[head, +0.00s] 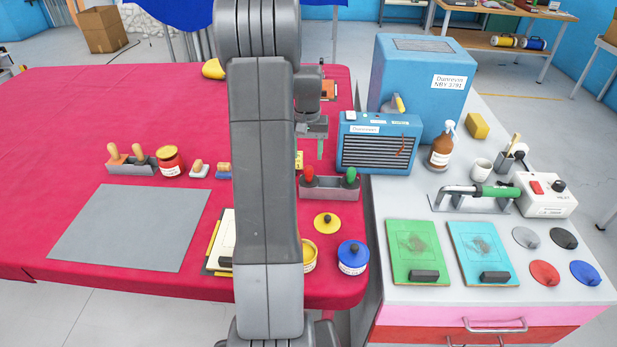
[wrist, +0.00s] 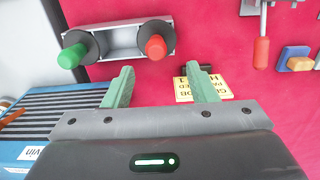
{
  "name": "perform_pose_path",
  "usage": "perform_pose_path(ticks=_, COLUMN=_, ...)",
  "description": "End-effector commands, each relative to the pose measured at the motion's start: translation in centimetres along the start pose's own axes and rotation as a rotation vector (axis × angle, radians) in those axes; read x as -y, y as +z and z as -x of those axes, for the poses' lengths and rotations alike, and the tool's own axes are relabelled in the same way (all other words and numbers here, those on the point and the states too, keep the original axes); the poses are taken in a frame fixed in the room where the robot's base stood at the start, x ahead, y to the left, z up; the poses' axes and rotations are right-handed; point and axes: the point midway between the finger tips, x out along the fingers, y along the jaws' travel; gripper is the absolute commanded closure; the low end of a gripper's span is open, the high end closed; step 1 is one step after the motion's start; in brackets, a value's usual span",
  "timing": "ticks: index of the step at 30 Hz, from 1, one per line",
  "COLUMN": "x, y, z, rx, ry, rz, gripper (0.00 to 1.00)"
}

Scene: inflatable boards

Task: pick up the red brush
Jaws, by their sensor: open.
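A red handle, taken as the red brush (head: 309,176), stands in a grey two-place holder (head: 330,193) on the red-covered table. A green-handled one (head: 351,177) stands beside it. In the wrist view the red brush (wrist: 156,47) is at the holder's right and the green one (wrist: 73,55) at its left, each in a dark round collar; bristles are hidden. My gripper (head: 318,145) hangs above and behind the holder. In the wrist view its green fingers (wrist: 160,88) are apart with nothing between them, and the red brush lies beyond the tips, near the gap's middle.
A blue machine (head: 378,145) stands close right of the holder. A yellow card (wrist: 200,87) lies under the right finger. A red-handled metal tool (wrist: 261,50) and a small blue-and-wood block (wrist: 298,58) lie right of the holder in the wrist view. The grey mat (head: 130,228) is bare.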

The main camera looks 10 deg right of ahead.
Motion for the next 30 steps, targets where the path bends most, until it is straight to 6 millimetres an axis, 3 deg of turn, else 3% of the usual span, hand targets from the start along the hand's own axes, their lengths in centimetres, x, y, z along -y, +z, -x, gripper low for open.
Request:
perform_pose_path(ticks=3, x=0.0, y=0.0, z=-1.7, rx=0.002, ry=0.0, rz=0.0, gripper=0.48)
perform_pose_path(ticks=11, x=-0.2, y=0.4, z=-3.6, rx=0.003, ry=0.0, rz=0.0, gripper=0.48)
perform_pose_path(ticks=18, x=-0.5, y=0.8, z=-7.0, rx=0.003, ry=0.0, rz=0.001, gripper=0.48)
perform_pose_path(ticks=27, x=-0.5, y=0.8, z=-7.7, rx=-0.001, ry=0.0, rz=0.001, gripper=0.48)
perform_pose_path(ticks=28, x=-0.5, y=0.8, z=-7.7, rx=-0.001, ry=0.0, rz=0.001, gripper=0.5)
perform_pose_path(ticks=30, x=-0.5, y=0.8, z=-7.7, rx=-0.001, ry=0.0, rz=0.001, gripper=0.63)
